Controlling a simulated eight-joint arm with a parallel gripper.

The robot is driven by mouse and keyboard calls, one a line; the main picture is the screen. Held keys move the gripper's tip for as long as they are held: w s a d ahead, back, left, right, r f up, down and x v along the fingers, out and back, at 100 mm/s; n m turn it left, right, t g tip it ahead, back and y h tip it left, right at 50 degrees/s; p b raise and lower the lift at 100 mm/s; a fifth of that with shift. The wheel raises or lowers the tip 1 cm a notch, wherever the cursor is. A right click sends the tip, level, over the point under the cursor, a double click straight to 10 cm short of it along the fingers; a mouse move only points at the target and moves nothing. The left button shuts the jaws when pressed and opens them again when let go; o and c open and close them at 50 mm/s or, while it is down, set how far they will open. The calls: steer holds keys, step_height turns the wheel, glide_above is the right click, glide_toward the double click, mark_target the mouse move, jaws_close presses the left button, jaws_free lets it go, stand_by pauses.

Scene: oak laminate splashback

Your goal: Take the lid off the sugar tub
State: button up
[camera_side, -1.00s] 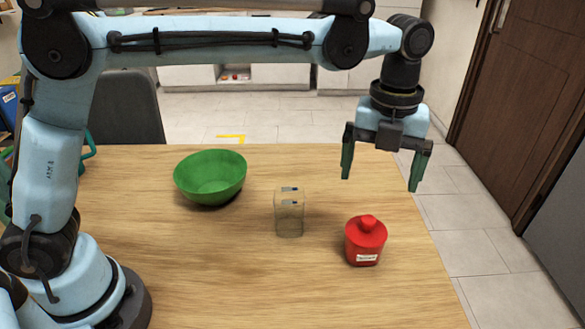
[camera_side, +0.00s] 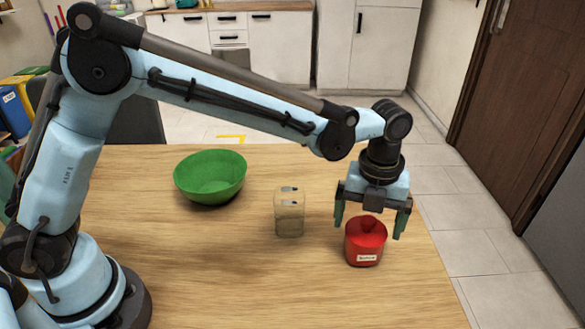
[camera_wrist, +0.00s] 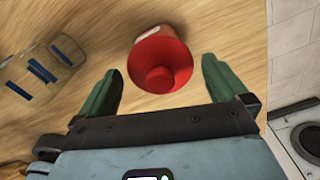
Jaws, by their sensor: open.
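The red sugar tub (camera_side: 365,249) stands upright on the table near its right edge, with a pale label on its front. Its red lid (camera_side: 362,228) is on it, and the knob is partly hidden by my gripper in the side view. My gripper (camera_side: 370,224) is open and points down, just above and behind the lid in that view. In the wrist view the lid's round knob (camera_wrist: 160,79) shows just beyond the line between the open green fingers (camera_wrist: 160,90). Nothing is between the fingertips that I can see as gripped.
A clear container (camera_side: 289,218) stands just left of the tub; it also shows in the wrist view (camera_wrist: 45,72). A green bowl (camera_side: 210,178) sits further left and back. The wooden table (camera_side: 230,270) is clear in front.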

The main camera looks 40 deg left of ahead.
steer(key=shift+f, duration=0.15)
steer(key=c, duration=0.9)
